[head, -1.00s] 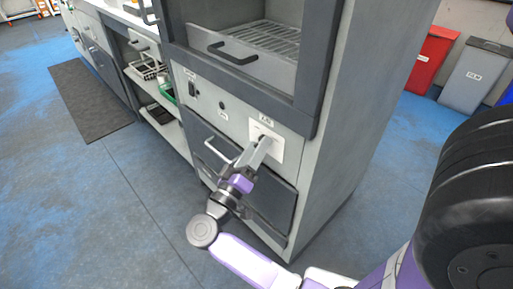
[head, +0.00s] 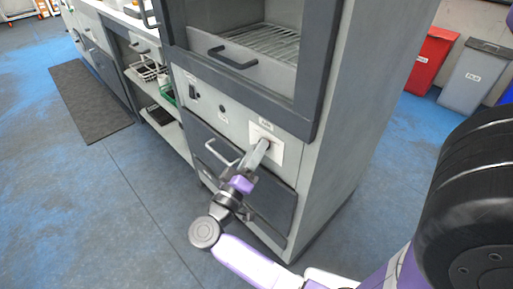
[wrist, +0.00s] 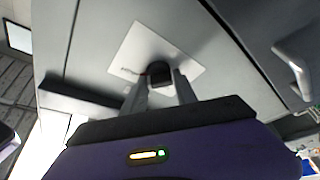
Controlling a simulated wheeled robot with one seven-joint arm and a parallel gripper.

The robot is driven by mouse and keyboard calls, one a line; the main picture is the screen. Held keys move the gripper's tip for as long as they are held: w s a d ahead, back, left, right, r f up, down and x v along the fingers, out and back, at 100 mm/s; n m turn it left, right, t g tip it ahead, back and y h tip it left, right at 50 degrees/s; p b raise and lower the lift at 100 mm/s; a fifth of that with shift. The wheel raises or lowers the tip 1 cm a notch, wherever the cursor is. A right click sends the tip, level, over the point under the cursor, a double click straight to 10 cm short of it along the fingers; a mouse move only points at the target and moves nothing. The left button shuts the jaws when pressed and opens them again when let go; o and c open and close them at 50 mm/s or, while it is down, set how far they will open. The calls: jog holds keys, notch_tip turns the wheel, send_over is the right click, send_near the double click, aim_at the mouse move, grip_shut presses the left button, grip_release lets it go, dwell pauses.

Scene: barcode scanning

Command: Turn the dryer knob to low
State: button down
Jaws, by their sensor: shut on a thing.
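The dryer (head: 215,106) is a tall grey cabinet in the middle of the head view. A white square plate (head: 276,153) is on its front panel at the right, below the open shelf. In the wrist view the plate (wrist: 126,58) shows a dark round knob (wrist: 159,70) at its lower middle. My gripper (head: 263,146) reaches up to this plate, and its two fingers (wrist: 160,88) are shut on the knob, one on each side. The fingers hide much of the knob in the head view, so its setting cannot be read.
A drawer handle (head: 222,152) sticks out to the left of my gripper, and another handle (head: 232,60) is above. A counter with open shelves stands at the left. Red (head: 430,60) and grey (head: 468,75) bins stand at the right. The blue floor in front is free.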

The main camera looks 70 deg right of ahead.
jog(key=shift+r+n+y+p, duration=0.1)
jog(key=shift+n+y+p, duration=0.9)
jog(key=shift+n+p, duration=2.5)
jog(key=shift+r+n+y+p, duration=0.1)
jog(key=shift+n+y+p, duration=1.35)
jog(key=shift+p, duration=3.7)
jog(key=shift+r+n+y+p, duration=0.1)
jog(key=shift+n+y+p, duration=0.45)
jog(key=shift+n+p, duration=3.15)
jog(key=shift+f+m+p, duration=0.1)
jog(key=shift+m+p, duration=0.45)
jog(key=shift+p, duration=0.1)
jog(key=c, duration=1)
grip_release()
jog(key=v, duration=0.7)
jog(key=shift+a, duration=0.4)
